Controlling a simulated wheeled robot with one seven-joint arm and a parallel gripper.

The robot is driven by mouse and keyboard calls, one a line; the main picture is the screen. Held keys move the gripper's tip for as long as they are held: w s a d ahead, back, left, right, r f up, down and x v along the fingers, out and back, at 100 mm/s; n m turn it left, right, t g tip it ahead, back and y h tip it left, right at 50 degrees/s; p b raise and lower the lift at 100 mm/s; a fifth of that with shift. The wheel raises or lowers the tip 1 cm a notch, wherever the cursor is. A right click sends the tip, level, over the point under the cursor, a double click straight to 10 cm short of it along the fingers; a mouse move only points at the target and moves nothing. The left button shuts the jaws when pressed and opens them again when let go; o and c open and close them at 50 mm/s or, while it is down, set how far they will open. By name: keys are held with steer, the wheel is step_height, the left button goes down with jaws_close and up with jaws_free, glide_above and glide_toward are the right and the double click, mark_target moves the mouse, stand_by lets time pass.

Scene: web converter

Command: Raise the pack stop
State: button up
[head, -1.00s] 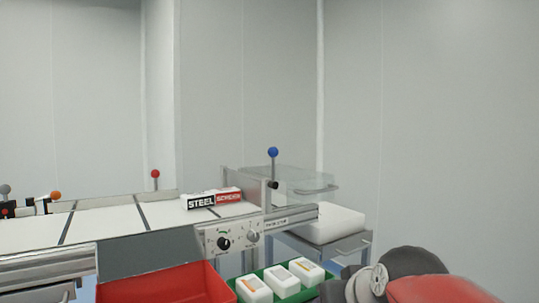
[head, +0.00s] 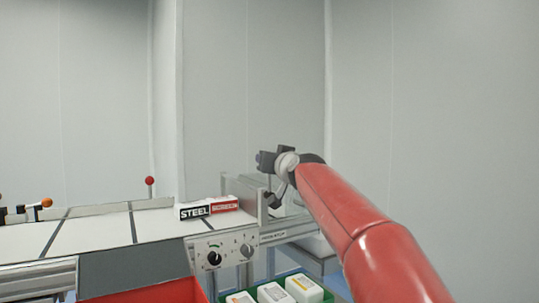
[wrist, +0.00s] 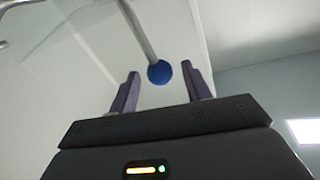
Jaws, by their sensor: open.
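The pack stop's blue ball knob (wrist: 159,72) sits on a thin metal rod (wrist: 139,30) in the wrist view. My gripper (wrist: 161,68) is open, with one dark finger on each side of the knob and gaps between. In the head view my gripper (head: 267,160) is at the conveyor's right end, over the lever. It hides the knob there. An upright grey plate (head: 247,194) stands at the belt end, above the rail with small lettering (head: 274,236).
A "STEEL SCREEN" pack (head: 209,208) lies on the white belt (head: 90,236) just left of the plate. A control panel with knobs (head: 224,252) faces front. A red bin (head: 150,297) and a green tray with white packs (head: 271,294) are below. A clear guard stands behind my gripper.

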steer(key=shift+p+x, duration=0.3)
steer(key=shift+x, duration=0.8)
steer(key=shift+c, duration=0.2)
jaws_close()
